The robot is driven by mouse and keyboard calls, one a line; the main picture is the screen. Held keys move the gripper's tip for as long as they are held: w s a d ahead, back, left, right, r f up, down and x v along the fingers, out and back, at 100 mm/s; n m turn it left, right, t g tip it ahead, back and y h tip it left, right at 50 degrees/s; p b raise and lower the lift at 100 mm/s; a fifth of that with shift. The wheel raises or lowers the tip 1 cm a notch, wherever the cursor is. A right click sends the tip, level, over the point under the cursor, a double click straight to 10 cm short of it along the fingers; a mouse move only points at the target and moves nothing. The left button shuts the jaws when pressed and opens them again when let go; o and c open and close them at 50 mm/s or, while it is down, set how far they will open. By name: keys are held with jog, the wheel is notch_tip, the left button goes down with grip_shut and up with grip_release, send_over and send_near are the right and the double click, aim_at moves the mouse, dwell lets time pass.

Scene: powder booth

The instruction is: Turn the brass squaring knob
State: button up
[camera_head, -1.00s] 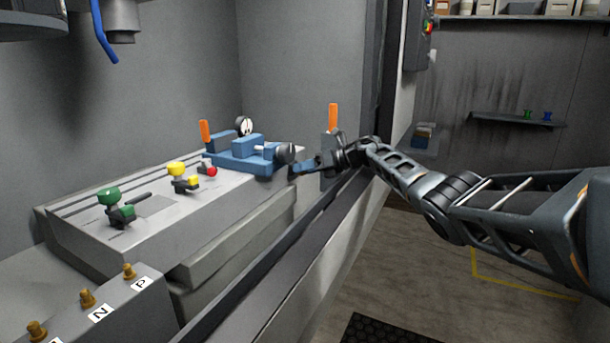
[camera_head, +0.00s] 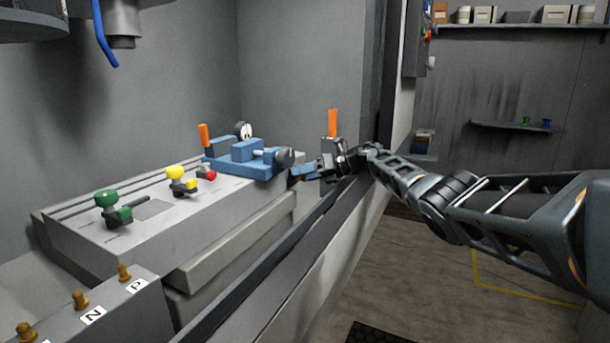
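My gripper (camera_head: 303,173) is at the end of the outstretched arm, near the dark round end (camera_head: 284,158) of a blue vise (camera_head: 238,163). It is far from the brass knobs. Its fingers are small and seen from the side, so their opening is unclear. Nothing is visibly held.
The grey slotted table (camera_head: 150,232) carries the vise, a dial gauge (camera_head: 244,131), an orange handle (camera_head: 204,135), and green (camera_head: 107,196), yellow (camera_head: 175,172) and red (camera_head: 209,175) knobs. A raised sill (camera_head: 262,277) runs between table and floor. The floor at right is mostly clear.

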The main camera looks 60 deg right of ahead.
jog(key=shift+o, duration=1.1)
jog(key=v, duration=0.7)
jog(key=shift+s+p, duration=0.35)
jog(key=shift+d+r, duration=0.1)
jog(key=shift+r, duration=0.05)
